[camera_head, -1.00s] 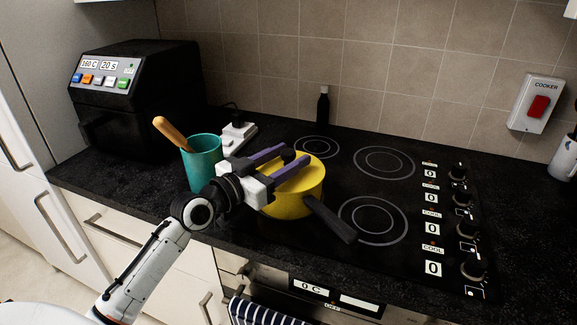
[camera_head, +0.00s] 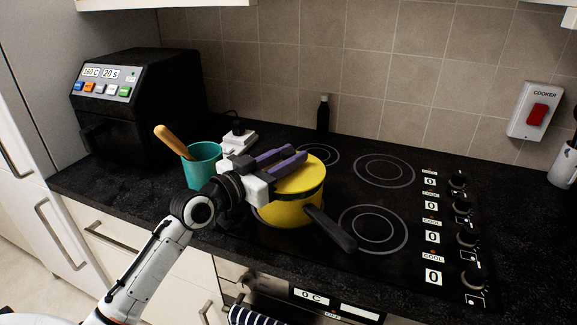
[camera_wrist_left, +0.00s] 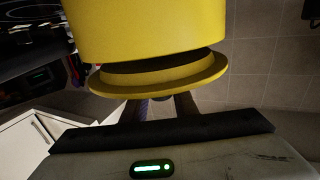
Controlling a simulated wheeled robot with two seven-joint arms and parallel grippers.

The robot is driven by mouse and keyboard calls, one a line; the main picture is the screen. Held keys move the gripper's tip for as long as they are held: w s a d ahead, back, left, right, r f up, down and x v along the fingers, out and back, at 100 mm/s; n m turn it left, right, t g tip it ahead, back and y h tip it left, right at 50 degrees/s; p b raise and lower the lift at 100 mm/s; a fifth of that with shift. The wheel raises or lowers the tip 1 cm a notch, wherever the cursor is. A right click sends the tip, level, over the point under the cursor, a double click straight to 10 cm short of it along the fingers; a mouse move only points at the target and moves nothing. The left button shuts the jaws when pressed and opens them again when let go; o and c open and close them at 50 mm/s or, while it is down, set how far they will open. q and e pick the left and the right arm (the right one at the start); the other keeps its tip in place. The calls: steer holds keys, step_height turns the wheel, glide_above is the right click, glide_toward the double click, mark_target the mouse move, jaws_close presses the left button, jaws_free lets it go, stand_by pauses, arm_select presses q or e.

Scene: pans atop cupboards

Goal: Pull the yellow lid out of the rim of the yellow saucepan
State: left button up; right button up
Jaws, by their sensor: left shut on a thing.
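The yellow saucepan (camera_head: 285,214) stands at the left of the hob, its black handle (camera_head: 332,230) pointing to the front right. The yellow lid (camera_head: 305,179) is at its top, with a dark band between lid and pan. In the left wrist view, the lid (camera_wrist_left: 160,82) looks slightly tilted against the saucepan (camera_wrist_left: 150,25), with a dark gap between them. My left gripper (camera_head: 297,156), with purple fingers, is shut on the lid's knob, which the fingers mostly hide. It also shows in the left wrist view (camera_wrist_left: 163,103). My right gripper is out of view.
A teal pot (camera_head: 203,163) with a wooden-handled utensil stands left of the gripper. A black appliance (camera_head: 135,110) is at the back left, a dark bottle (camera_head: 323,114) by the wall. The hob right of the pan is clear; knobs (camera_head: 468,240) line its right side.

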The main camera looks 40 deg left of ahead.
mark_target(289, 150)
arm_select(q)
step_height(289, 150, up, 9)
steer(key=shift+f+p, duration=0.2)
steer(key=shift+p, duration=0.2)
steer(key=shift+r+p, duration=0.45)
steer(key=shift+r, duration=0.65)
steer(key=shift+f, duration=0.1)
